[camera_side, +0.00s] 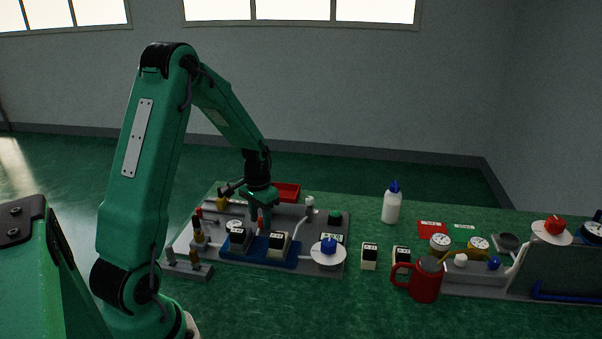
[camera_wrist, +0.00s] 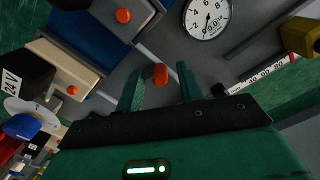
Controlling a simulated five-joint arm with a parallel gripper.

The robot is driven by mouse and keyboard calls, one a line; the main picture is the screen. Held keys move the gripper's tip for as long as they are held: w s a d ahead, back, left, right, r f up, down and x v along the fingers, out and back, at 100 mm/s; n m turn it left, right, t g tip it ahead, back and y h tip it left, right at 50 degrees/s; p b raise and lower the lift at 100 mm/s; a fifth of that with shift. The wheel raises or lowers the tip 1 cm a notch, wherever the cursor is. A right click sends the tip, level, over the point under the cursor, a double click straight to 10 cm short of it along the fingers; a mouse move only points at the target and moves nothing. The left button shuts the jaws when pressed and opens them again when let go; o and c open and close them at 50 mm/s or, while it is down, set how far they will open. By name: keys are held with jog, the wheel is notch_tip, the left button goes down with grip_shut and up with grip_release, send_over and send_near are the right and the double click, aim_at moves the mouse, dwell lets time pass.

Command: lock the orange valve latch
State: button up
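A small orange-red piece (camera_wrist: 160,74), which looks like the valve latch's handle, stands on the grey panel between my fingers in the wrist view. My gripper (camera_wrist: 159,86) points down over the panel. Its two green fingers are spread, one on each side of the piece, with a visible gap to each. It holds nothing that I can see. The base of the orange piece is partly hidden, and I cannot tell the latch's position.
A round white dial (camera_wrist: 207,17) is near the fingers. A white disc with a blue knob (camera_side: 328,247), a red mug (camera_side: 425,280) and a bottle (camera_side: 392,206) are further right. A red bin (camera_side: 287,192) is behind.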

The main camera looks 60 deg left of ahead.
grip_shut()
jog(key=shift+s+d+n, duration=0.2)
jog(key=shift+n, duration=0.5)
jog(key=shift+s+d+n, duration=0.15)
jog(key=shift+s+n, duration=0.05)
jog(key=shift+n, duration=0.5)
grip_release()
